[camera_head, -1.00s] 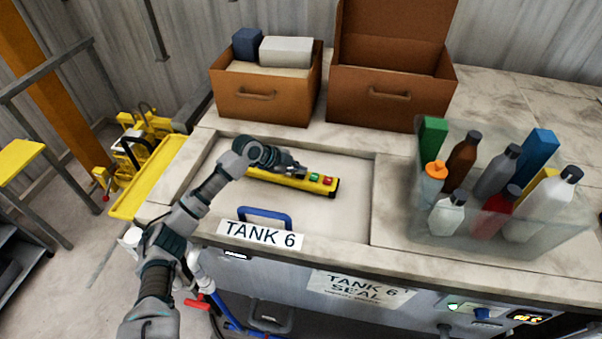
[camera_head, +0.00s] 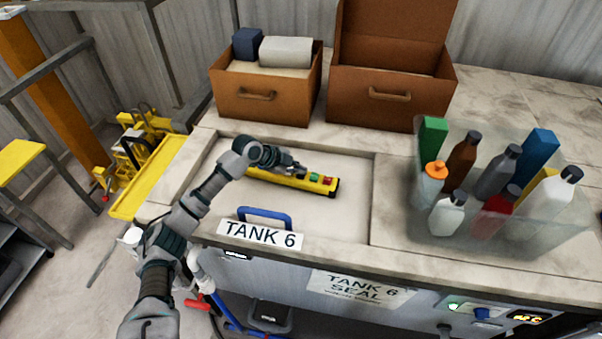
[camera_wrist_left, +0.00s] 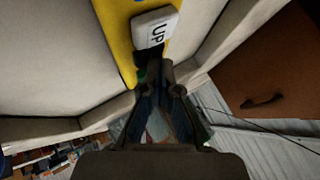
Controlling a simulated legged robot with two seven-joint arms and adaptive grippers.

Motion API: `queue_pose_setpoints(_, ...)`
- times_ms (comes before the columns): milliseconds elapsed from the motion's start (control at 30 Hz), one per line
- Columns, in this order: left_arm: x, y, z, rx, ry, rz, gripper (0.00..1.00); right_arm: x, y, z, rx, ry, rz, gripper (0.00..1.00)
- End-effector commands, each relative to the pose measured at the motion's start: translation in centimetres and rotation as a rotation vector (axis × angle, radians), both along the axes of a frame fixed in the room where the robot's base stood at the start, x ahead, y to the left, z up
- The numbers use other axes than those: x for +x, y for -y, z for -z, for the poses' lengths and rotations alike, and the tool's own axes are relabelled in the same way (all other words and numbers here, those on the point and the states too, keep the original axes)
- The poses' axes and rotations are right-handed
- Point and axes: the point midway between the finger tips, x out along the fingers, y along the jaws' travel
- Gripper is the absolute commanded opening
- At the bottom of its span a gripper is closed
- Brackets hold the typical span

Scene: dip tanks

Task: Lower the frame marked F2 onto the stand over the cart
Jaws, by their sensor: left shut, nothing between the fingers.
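A yellow pendant (camera_head: 260,176) with red and green buttons lies in the recess of the bench top. My left gripper (camera_head: 298,170) is shut and empty, its tips at the pendant's buttons. In the left wrist view, the fingertips (camera_wrist_left: 155,78) are at the pendant (camera_wrist_left: 120,40), beside a white label reading UP (camera_wrist_left: 154,30); the button under them is hidden. A grey frame (camera_head: 160,48) hangs at the upper left, partly out of view; no F2 mark is legible. I cannot make out which thing is the stand or cart. My right gripper is out of view.
Two brown boxes (camera_head: 268,108) stand at the bench's back. A clear bin (camera_head: 440,235) of bottles is at right. A TANK 6 sign (camera_head: 260,235) and blue handle (camera_head: 265,214) are in front. Yellow equipment (camera_head: 150,180) stands left of the bench.

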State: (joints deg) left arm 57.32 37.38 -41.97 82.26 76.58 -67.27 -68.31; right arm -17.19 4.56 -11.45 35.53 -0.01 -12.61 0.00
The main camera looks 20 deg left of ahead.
Motion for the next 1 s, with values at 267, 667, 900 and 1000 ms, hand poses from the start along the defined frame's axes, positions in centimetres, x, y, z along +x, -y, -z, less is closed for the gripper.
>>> queue_pose_setpoints(267,0.0,0.0,0.1,0.001,-0.001,0.000,0.00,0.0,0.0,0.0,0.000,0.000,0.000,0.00)
queue_pose_setpoints(667,0.0,0.0,-1.0,0.000,-0.001,0.001,0.00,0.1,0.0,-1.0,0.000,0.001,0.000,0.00)
queue_pose_setpoints(900,0.0,0.0,-1.8,0.000,0.000,0.000,0.00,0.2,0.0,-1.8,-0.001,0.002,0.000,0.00)
queue_pose_setpoints(1000,0.0,0.0,-1.7,0.000,0.000,0.000,0.00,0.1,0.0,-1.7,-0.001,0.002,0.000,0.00)
